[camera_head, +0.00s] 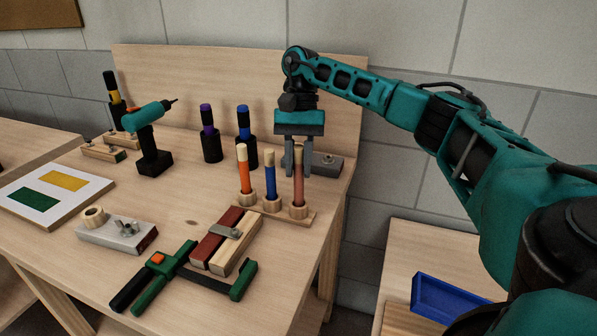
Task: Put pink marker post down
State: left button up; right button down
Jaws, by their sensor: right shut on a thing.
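The pink marker post (298,185) stands upright in the right-hand socket of a small wooden rack (283,212) on the workbench. My right gripper (298,168) is above the rack, pointing down, with its fingers shut around the upper part of the pink post. An orange post (245,172) and a blue post (270,182) stand in the other sockets of the same rack, left of the pink one. Whether the pink post is fully seated is hard to tell. My left gripper is not in view.
A grey block (326,164) lies behind my right gripper. Purple-topped (210,135) and blue-topped (245,138) tools stand behind the rack. A green clamp (180,275) and two battens (225,240) lie in front. A teal drill (150,140) stands left. A blue tray (447,297) lies lower right.

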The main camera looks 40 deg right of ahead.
jog(key=shift+f, duration=0.9)
jog(key=c, duration=1.4)
grip_release()
jog(key=shift+f, duration=0.15)
jog(key=o, duration=0.5)
jog(key=v, duration=0.5)
jog(key=shift+r, duration=0.2)
notch_tip(320, 180, up, 6)
jog(key=p, duration=0.4)
send_over(298, 146)
jog(key=w+d, duration=0.2)
jog(key=d, duration=0.1)
jog(key=shift+w+r, duration=0.2)
jog(key=shift+r, duration=0.05)
